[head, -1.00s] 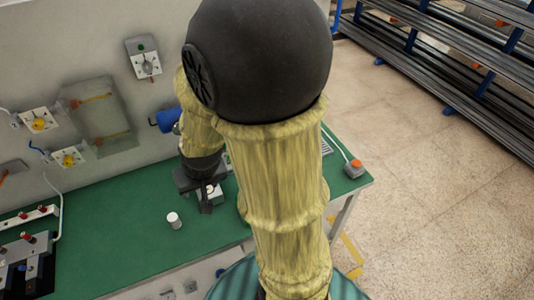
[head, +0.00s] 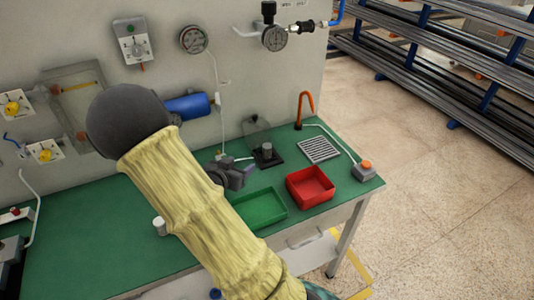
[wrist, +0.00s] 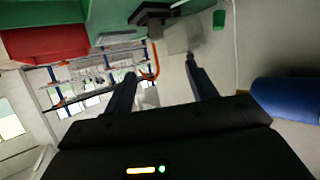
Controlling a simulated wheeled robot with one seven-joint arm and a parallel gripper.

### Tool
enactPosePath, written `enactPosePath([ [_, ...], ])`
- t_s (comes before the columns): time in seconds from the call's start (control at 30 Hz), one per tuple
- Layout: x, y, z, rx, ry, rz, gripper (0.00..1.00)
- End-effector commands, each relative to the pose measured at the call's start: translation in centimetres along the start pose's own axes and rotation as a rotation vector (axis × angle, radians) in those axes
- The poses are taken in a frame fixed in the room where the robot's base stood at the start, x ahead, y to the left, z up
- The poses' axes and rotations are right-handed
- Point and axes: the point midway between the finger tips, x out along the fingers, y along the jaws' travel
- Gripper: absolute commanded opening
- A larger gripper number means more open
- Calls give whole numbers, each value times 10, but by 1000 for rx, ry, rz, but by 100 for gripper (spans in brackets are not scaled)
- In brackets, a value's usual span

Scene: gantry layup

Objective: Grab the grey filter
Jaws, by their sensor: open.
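A grey cylinder (head: 267,150), which looks like the grey filter, stands upright on a dark base (head: 268,160) on the green bench, in front of a clear panel. My gripper (head: 247,167) is open and empty, to the left of the filter and apart from it, low over the bench. In the wrist view the two fingers (wrist: 160,68) are spread with nothing between them. The dark base (wrist: 150,12) shows beyond the fingertips at the top there.
A green tray (head: 258,222) and a red tray (head: 331,197) lie nearer the bench's front edge. A blue cylinder (head: 188,106) juts from the wall behind my gripper. An orange hook (head: 298,108), a metal grille (head: 319,150) and a button box (head: 363,171) are at right.

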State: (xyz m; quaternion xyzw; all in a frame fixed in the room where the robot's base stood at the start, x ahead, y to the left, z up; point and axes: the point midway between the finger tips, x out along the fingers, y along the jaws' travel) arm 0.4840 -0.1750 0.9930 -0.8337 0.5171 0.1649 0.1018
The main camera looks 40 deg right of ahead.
Motion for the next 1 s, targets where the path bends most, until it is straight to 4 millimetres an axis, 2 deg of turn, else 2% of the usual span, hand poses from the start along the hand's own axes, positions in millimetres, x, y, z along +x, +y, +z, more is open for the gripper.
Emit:
enactPosePath([
  [0.17,12,0,0,1,-1,2,57],
  [0.73,110,1,-1,0,-2,1,57],
  [0.83,120,0,0,-1,-2,-1,57],
  [1.0,122,0,0,-1,-3,-2,57],
])
